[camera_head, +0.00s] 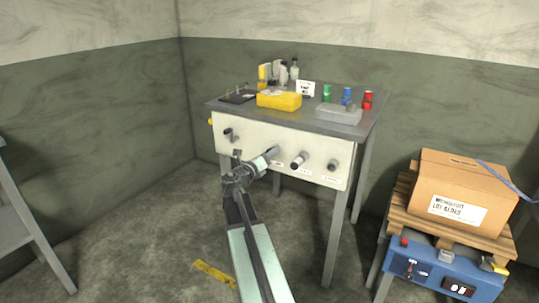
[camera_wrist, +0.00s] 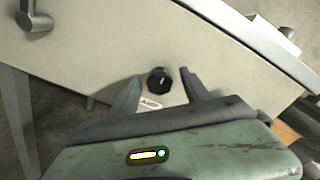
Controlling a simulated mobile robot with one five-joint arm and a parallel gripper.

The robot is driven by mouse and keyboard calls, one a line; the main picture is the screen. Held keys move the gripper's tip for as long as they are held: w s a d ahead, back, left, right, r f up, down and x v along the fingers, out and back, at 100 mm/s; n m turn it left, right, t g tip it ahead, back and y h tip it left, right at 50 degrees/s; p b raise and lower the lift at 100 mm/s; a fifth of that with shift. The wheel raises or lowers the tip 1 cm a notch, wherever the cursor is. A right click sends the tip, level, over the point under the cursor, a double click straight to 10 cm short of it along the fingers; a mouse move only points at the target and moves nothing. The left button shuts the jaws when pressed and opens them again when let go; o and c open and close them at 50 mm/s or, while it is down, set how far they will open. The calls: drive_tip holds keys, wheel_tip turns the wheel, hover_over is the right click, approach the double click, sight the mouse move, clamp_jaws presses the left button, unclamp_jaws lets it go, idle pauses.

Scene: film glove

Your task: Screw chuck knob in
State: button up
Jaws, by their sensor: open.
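The cream front panel (camera_head: 250,145) of a grey workbench carries several controls. In the wrist view a round black knob (camera_wrist: 160,80) with a pale mark sits on the panel, above a small white label (camera_wrist: 151,104). My gripper (camera_wrist: 158,88) is open, its two grey fingers on either side of that knob in the picture. Whether they touch it I cannot tell. In the head view my gripper (camera_head: 274,153) is at the panel, hiding this knob. Right of it a pale cylinder with a dark end (camera_head: 298,160) sticks out. Which control is the chuck knob, I cannot read.
A lever handle (camera_head: 230,134) is at the panel's left and a dark knob (camera_head: 332,165) at its right. The benchtop holds a yellow box (camera_head: 279,101), a grey box (camera_head: 338,115) and bottles. A carton (camera_head: 462,190) on a pallet stands right.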

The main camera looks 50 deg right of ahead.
drive_tip(key=shift+w+d, duration=0.2)
drive_tip(key=shift+d, duration=0.5)
drive_tip(key=shift+c, duration=0.2)
